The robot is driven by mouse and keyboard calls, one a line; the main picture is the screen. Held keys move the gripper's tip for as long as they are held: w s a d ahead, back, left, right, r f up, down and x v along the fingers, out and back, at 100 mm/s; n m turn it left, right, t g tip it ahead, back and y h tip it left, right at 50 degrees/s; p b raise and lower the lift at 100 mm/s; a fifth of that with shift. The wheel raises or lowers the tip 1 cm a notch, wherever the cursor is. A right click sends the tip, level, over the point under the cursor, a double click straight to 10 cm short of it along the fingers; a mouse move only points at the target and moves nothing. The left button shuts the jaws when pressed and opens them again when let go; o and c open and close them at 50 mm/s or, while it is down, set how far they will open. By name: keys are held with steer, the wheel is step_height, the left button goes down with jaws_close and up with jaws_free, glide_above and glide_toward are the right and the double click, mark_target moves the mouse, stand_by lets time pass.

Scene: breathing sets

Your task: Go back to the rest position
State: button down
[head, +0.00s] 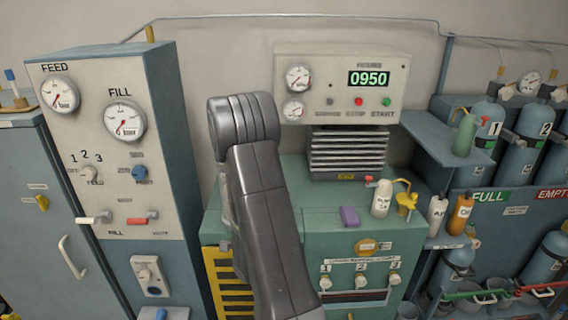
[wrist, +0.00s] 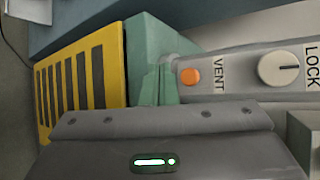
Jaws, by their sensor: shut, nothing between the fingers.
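My gripper (wrist: 155,122) shows in the wrist view as a dark grey body with a lit green indicator along the bottom edge. It is shut with nothing held. In the head view my arm rises in front of the green cabinet (head: 310,222), and my gripper cannot be made out there. In the wrist view a yellow and black striped panel (wrist: 112,70), an orange button (wrist: 190,76) marked VENT and a LOCK knob (wrist: 279,68) lie beyond my gripper.
A FEED and FILL gauge panel (head: 100,160) stands left of my arm. A 0950 display console (head: 340,82) is behind. Blue cylinders (head: 484,128) stand at right. Open wall shows above my arm.

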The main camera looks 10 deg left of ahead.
steer(key=shift+s+d, duration=0.3)
steer(key=shift+s, duration=0.8)
steer(key=shift+s+d, duration=0.25)
steer(key=shift+s, duration=0.8)
steer(key=shift+w, duration=0.1)
